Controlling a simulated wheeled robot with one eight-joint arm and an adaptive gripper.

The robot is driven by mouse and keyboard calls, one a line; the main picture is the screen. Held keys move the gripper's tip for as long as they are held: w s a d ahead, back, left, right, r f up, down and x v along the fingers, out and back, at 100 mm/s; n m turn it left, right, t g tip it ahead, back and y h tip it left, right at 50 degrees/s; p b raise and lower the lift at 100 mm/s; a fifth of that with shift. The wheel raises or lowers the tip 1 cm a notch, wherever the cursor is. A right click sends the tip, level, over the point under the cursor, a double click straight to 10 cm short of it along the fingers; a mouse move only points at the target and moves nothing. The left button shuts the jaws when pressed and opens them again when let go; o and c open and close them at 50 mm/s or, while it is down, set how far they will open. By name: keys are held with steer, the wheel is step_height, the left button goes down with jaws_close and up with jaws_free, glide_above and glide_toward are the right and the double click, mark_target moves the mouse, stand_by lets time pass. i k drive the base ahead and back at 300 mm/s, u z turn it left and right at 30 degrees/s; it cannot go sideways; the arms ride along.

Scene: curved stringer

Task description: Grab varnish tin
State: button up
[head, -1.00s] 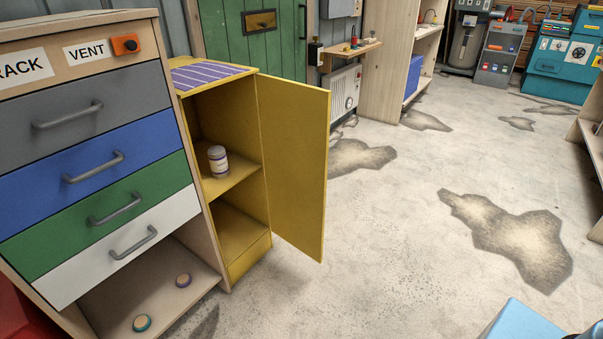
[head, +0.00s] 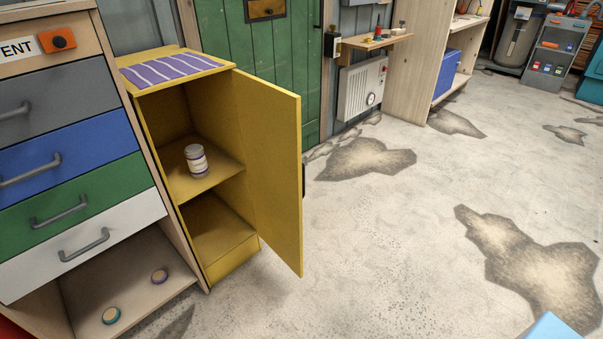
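A small white tin (head: 196,160) with a purple band and a pale label stands upright on the middle shelf of the yellow cabinet (head: 224,246), which I take to be the varnish tin. The cabinet's door (head: 271,175) stands wide open to the right, so the tin is in plain sight. The lower compartment looks empty. My gripper is not in view. A light blue shape (head: 552,328) at the bottom right edge is cut off, and I cannot tell what it is.
A green door (head: 258,65) and a heater (head: 362,90) are behind. The stained concrete floor (head: 400,240) in front is open.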

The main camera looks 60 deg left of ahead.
mark_target(195, 153)
steer(key=i, duration=2)
steer(key=u, duration=4)
steer(key=i, duration=1)
